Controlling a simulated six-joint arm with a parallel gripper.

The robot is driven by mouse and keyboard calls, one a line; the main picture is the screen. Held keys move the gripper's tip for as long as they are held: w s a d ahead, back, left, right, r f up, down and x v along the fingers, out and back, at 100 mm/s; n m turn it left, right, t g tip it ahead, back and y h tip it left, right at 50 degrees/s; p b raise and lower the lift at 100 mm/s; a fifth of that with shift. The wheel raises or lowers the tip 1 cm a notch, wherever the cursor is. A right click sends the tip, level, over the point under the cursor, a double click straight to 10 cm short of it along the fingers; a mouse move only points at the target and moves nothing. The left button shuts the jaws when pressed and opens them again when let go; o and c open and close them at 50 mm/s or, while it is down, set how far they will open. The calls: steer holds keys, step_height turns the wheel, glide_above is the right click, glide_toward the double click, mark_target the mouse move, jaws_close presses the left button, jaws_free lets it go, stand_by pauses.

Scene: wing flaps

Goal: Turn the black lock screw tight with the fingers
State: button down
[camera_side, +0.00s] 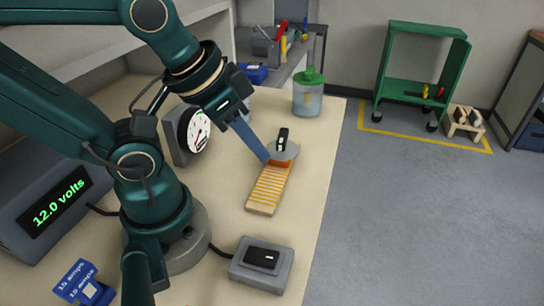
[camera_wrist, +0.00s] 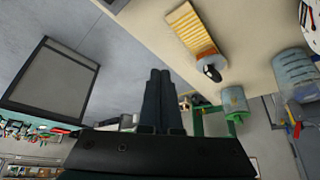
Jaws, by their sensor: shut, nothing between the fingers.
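The black lock screw (camera_side: 282,138) stands up from a round grey disc (camera_side: 287,153) with an orange part beneath, at the far end of a wooden board with yellow stripes (camera_side: 266,193). In the wrist view the screw (camera_wrist: 213,74) is a dark knob at the end of the striped board (camera_wrist: 188,30). My gripper (camera_side: 265,157) has its fingers together with nothing between them. In the side view its tips appear just left of the disc; whether they touch it is unclear. In the wrist view the fingers (camera_wrist: 160,73) lie left of the screw, apart from it.
A round dial gauge (camera_side: 197,130) stands left of the fingers. A jar with a green lid (camera_side: 308,97) stands behind the board. A grey box with a black switch (camera_side: 262,262) lies in front. A 12.0 volts display unit (camera_side: 55,210) is at left. The bench right of the board is bare.

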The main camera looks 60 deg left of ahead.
steer(key=c, duration=0.7)
jaws_free()
steer(key=shift+o, duration=0.4)
steer(key=w+r+n, duration=0.1)
steer(key=w+a+r+n, duration=0.1)
steer(key=w+r, duration=0.1)
steer(key=shift+w+n, duration=0.1)
steer(key=shift+n, duration=0.3)
steer(key=n+g, duration=0.5)
steer(key=n, duration=0.3)
glide_above(283, 134)
steer(key=f, duration=0.9)
steer(key=shift+w+d, duration=0.1)
steer(key=shift+w, duration=0.1)
steer(key=shift+s+a+f+g, duration=0.2)
steer(key=shift+f+g, duration=0.1)
steer(key=shift+f, duration=2.45)
